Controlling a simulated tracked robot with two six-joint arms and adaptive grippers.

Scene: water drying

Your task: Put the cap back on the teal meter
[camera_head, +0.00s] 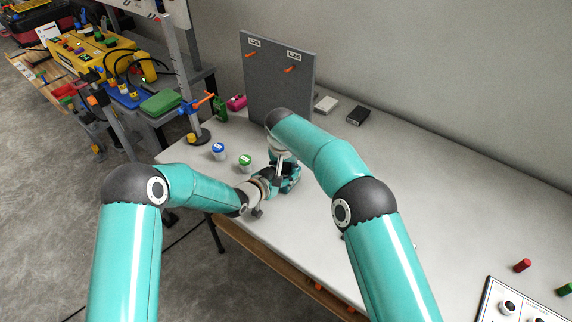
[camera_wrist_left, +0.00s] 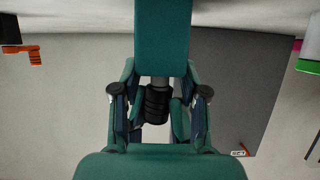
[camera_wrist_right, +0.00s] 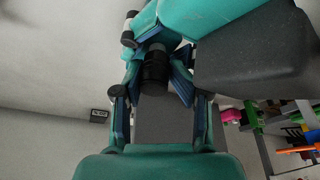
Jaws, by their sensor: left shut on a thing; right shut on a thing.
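The teal meter (camera_wrist_left: 163,40) shows in the left wrist view as a teal body with a short grey neck. My left gripper (camera_head: 263,190) is shut on this body. The black ribbed cap (camera_wrist_left: 157,102) is in line with the grey neck; it also shows in the right wrist view (camera_wrist_right: 156,76). My right gripper (camera_head: 286,178) reaches down from above and is shut on the cap. Part of the grey neck shows between body and cap; I cannot tell whether the cap is seated. In the head view my grippers mostly hide both.
Blue-lidded (camera_head: 218,149) and green-lidded (camera_head: 245,161) jars stand left of my grippers. A grey board (camera_head: 277,80) with orange hooks stands behind. The tabletop (camera_head: 440,200) on the right is mostly clear.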

